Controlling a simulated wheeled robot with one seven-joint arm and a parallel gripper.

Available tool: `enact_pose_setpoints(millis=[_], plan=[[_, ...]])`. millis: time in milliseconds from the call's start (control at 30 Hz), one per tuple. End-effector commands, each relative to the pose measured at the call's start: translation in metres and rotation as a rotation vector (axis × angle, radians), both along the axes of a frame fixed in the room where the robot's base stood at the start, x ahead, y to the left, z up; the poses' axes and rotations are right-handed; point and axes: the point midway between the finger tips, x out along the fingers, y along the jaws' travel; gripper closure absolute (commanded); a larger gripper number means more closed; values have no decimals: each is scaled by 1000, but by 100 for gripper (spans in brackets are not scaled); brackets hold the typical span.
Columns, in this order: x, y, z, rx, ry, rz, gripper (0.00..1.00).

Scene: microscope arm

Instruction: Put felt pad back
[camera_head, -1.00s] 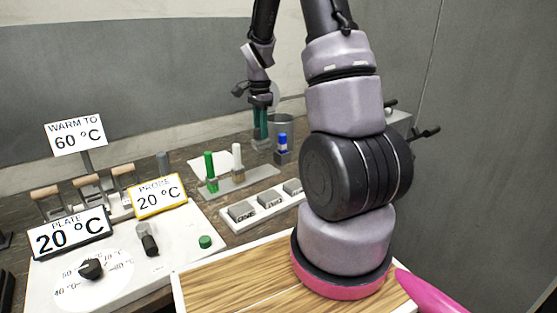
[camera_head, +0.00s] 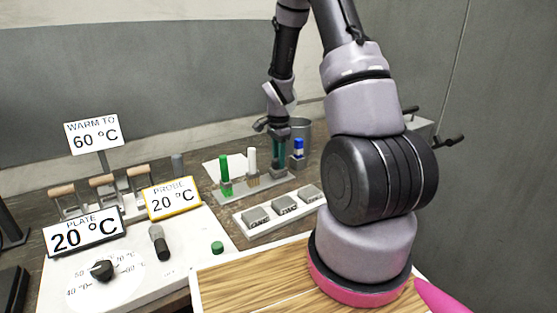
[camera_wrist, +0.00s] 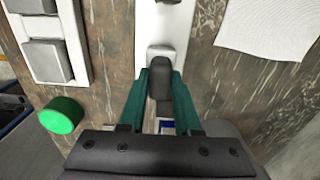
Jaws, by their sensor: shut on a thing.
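My gripper (camera_wrist: 160,82) points down with its two teal fingers close around a dark grey, rounded piece (camera_wrist: 160,73), which I take to be the felt pad. In the head view my gripper (camera_head: 281,158) is low at the right end of the light rack (camera_head: 232,190), just right of the white upright tool (camera_head: 252,160). In the wrist view the rack end (camera_wrist: 176,18) lies just beyond the fingertips. I cannot tell whether the held piece touches the rack; its lower end is hidden.
A green upright tool (camera_head: 225,177) stands in the rack. A blue-topped piece (camera_head: 298,147) stands close right of my gripper, with a grey cup (camera_head: 301,128) behind. A white tray of grey blocks (camera_head: 282,212) lies in front. White paper (camera_wrist: 272,28) lies beside the rack.

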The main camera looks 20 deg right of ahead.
Motion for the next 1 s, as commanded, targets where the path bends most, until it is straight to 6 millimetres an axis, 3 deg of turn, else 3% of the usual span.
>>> enact_pose_setpoints(millis=[167, 200, 267, 300, 667, 767, 1000], plan=[[0, 0, -3, 0, 1, 0, 100], [0, 0, -3, 1, 2, -1, 64], [0, 0, -3, 1, 1, 0, 42], [0, 0, -3, 1, 1, 0, 38], [0, 0, 1, 0, 0, 1, 38], [1, 0, 12, -1, -1, 1, 38], [1, 0, 63, 0, -4, 1, 38]])
